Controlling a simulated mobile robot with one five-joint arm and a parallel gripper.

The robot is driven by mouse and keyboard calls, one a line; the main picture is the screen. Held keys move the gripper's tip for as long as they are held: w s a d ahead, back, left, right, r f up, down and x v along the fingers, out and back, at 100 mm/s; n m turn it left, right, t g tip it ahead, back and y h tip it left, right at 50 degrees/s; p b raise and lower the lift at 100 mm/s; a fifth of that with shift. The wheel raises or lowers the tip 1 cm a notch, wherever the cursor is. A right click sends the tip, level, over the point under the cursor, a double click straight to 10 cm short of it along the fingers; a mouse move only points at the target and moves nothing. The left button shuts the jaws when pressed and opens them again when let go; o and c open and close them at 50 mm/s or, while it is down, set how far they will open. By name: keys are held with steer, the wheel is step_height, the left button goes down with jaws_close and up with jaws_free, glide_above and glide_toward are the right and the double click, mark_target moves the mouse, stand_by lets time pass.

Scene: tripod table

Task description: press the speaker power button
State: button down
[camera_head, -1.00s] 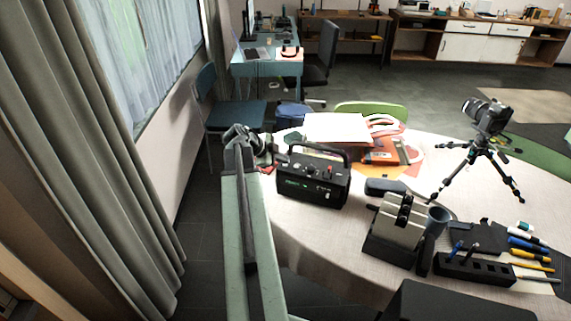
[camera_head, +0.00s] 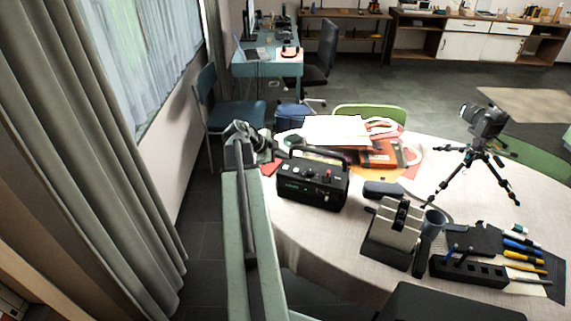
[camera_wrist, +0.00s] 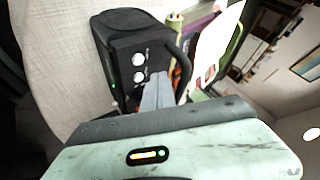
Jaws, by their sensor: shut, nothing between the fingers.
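The speaker (camera_head: 313,186) is a black box with a carry handle, small top controls including a red one, and a green light on its front. It stands upright on the round table (camera_head: 300,240), near its left edge. In the wrist view the speaker (camera_wrist: 125,42) shows two pale round knobs, with the handle beyond them. My gripper (camera_head: 273,154) is beside the speaker's back left corner in the head view. In the wrist view its shut, empty fingers (camera_wrist: 157,85) overlap the speaker's near end, close to the knobs and handle. I cannot tell whether they touch it. I cannot make out the power button.
Behind the speaker lie papers and an orange box (camera_head: 380,154). A dark case (camera_head: 384,189), a toaster-like device (camera_head: 395,232) and a pen holder (camera_head: 468,270) stand to its right. A camera on a tripod (camera_head: 485,122) stands farther right. Curtains (camera_head: 80,150) hang at the left.

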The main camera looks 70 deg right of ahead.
mark_target(283, 170)
step_height(283, 170, up, 3)
steer(key=shift+f+p, duration=0.1)
steer(key=shift+p, duration=0.9)
